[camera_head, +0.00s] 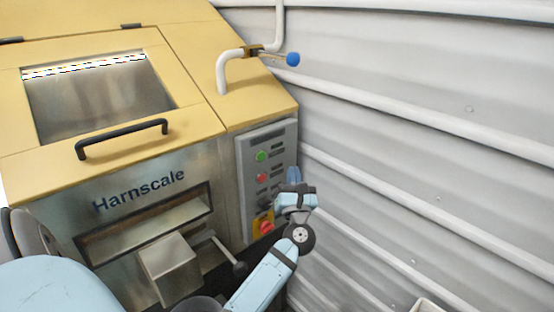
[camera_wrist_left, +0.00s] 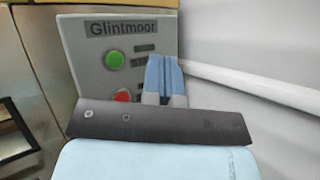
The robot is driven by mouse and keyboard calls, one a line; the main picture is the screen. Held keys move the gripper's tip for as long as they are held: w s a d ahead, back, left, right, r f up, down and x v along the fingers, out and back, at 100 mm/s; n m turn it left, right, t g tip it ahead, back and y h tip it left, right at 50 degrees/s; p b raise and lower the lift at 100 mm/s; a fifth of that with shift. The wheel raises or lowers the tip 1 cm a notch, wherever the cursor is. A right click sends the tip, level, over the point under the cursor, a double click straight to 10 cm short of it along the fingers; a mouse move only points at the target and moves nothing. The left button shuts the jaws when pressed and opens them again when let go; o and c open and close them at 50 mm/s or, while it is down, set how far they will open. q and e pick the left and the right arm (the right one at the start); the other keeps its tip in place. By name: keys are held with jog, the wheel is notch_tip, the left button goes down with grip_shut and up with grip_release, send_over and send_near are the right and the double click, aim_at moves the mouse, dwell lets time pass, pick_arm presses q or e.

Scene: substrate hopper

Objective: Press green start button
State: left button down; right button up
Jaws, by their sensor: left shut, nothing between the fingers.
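The green start button (camera_head: 261,156) is the top button on the grey control panel (camera_head: 245,185) at the machine's right end. It also shows in the left wrist view (camera_wrist_left: 116,60), left of my fingertips. A red button (camera_head: 261,177) sits below it; in the left wrist view the red button (camera_wrist_left: 123,96) is partly hidden by my wrist. My left gripper (camera_head: 293,175) is shut and empty, to the right of and a little below the green button. Its fingers (camera_wrist_left: 163,62) appear together over the panel's right part. I cannot tell whether they touch the panel. My right gripper is not in view.
Below the red button are a dark knob (camera_head: 264,203) and a red-and-yellow switch (camera_head: 263,228). The yellow and steel machine (camera_head: 200,165) fills the left, with a black lid handle (camera_head: 122,139). A blue-knobbed valve (camera_head: 292,59) is above. A ribbed wall (camera_head: 420,160) bounds the right.

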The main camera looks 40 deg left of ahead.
aim_at(262, 156)
pick_arm(q)
jog(key=shift+w+a, duration=0.15)
jog(key=shift+a, duration=2.1)
jog(key=shift+w+a, duration=0.15)
jog(key=shift+a, duration=2.05)
jog(key=shift+a, duration=0.4)
